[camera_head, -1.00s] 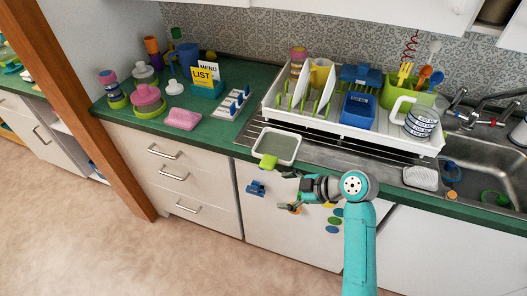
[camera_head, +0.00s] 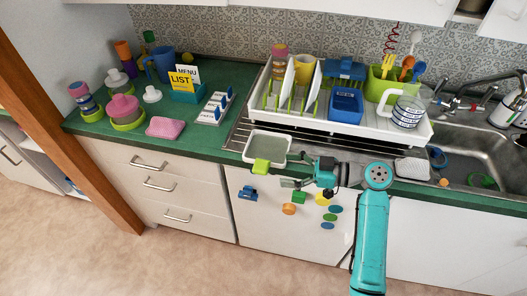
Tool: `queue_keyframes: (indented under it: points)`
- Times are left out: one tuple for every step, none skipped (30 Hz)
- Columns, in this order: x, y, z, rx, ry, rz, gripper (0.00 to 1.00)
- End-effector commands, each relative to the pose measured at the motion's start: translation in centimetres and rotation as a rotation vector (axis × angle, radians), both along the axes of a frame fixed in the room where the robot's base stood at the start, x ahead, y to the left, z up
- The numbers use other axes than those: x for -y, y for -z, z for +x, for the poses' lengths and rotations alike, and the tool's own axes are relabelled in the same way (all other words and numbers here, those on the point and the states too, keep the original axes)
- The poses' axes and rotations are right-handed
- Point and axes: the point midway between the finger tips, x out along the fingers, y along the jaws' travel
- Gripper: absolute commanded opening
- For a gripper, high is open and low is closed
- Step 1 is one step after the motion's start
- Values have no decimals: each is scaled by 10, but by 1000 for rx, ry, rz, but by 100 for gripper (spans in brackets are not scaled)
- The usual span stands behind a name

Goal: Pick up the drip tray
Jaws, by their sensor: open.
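The drip tray (camera_head: 251,136) is a shallow white-rimmed tray with a grey inside and a green tab (camera_head: 261,165) at its front. It lies at the front edge of the counter, left of and in front of the dish rack, with the tab reaching over the edge. My gripper (camera_head: 294,170) is open and empty. It points left, just right of the tab and close to the tray's front right corner in the picture. I cannot tell the exact gap between them.
The white dish rack (camera_head: 400,134) with plates and cups stands behind the tray. A pink sponge (camera_head: 166,127) and a white holder with blue pieces (camera_head: 215,108) lie to the left. Magnets (camera_head: 288,209) are on the white front below. The sink (camera_head: 465,150) is at right.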

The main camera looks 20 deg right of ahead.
Motion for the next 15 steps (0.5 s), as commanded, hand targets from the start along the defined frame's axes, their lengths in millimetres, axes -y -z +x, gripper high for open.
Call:
queue_keyframes:
  points:
    - [-8, 1, 5, 0, -4, 0, 84]
    - [-11, 2, 7, 0, -4, 0, 84]
    - [-14, 2, 10, 0, -3, 0, 84]
    - [-17, 3, 12, 0, -3, 0, 84]
    - [-19, 3, 13, 0, -3, 0, 84]
    - [-21, 4, 15, 0, -2, -1, 84]
    - [-22, 4, 16, 0, -1, -1, 84]
    - [-22, 4, 16, 1, -1, -2, 84]
    - [-24, 4, 18, 1, 0, -2, 84]
    - [-25, 5, 19, 1, -1, -2, 84]
    - [-28, 5, 21, 1, -1, -2, 84]
    - [-31, 6, 24, 1, -3, -2, 84]
    - [-34, 7, 26, 0, -4, -1, 84]
    - [-37, 7, 30, 0, -3, -1, 84]
    - [-42, 8, 34, 0, -4, -1, 84]
